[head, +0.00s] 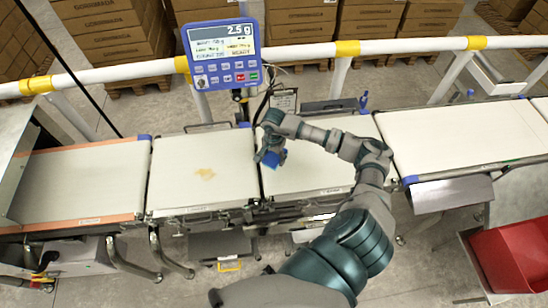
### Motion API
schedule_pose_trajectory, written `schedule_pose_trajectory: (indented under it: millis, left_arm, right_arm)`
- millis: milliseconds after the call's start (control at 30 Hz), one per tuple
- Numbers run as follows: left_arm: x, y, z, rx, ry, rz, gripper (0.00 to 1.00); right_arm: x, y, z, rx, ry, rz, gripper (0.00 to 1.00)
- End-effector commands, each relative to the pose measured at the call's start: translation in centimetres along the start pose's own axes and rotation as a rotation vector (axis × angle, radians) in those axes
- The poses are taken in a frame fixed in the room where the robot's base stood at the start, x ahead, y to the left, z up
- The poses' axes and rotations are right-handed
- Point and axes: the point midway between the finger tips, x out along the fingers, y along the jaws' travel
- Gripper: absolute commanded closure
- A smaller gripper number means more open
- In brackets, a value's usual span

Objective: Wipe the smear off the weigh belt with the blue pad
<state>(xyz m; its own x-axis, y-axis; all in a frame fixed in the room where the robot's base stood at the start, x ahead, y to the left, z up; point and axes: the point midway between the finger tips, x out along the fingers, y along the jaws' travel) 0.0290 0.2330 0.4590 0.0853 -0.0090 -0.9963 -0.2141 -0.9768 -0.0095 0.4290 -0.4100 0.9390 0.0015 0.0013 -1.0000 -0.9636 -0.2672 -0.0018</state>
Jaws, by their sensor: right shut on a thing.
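The weigh belt (190,194) is the pale belt section left of centre, below the display. My right gripper (270,160) is shut on the blue pad (273,158), near the weigh belt's right edge and the left end of the adjoining belt. The pad is to the right of the smear and apart from it. I cannot tell whether the pad touches a belt. The gripper's fingers partly hide the pad. My left gripper is not in view.
A blue display unit (222,49) reading 2.5 g stands behind the weigh belt. A white rail (300,52) with yellow bands runs along the back. Belts continue left (80,182) and right (460,137). A red bin (512,255) stands at lower right.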

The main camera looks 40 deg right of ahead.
Motion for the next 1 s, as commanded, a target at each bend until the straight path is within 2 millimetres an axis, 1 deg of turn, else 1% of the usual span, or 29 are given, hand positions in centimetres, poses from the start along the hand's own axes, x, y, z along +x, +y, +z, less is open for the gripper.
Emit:
schedule_pose_trajectory:
  millis: [33, 100, 300, 700, 767, 867, 967, 1000]
  left_arm:
    - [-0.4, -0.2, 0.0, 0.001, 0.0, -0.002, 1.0]
    - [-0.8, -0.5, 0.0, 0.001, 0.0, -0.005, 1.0]
    - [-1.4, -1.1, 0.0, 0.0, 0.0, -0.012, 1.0]
    - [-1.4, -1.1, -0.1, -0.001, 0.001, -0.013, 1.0]
    - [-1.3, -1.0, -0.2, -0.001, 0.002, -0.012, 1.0]
    - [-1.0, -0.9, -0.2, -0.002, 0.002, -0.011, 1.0]
    - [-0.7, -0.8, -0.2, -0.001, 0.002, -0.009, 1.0]
    - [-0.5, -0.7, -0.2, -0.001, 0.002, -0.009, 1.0]
  right_arm:
    - [-0.7, 0.0, -0.1, 0.002, 0.001, -0.001, 0.67]
    - [-1.4, 0.0, -0.2, 0.004, 0.001, -0.001, 0.67]
    - [-2.7, 0.3, -0.6, 0.011, -0.001, -0.002, 0.67]
    - [-2.7, 0.1, -0.5, 0.002, -0.003, -0.001, 0.67]
    - [-2.8, -0.3, 0.2, -0.029, -0.003, -0.003, 0.67]
    - [-3.3, -1.8, 2.4, -0.144, -0.003, -0.007, 0.67]
    - [-4.3, -3.9, 5.9, -0.34, 0.0, -0.01, 0.67]
    - [-4.8, -4.8, 7.5, -0.436, 0.001, -0.011, 0.67]
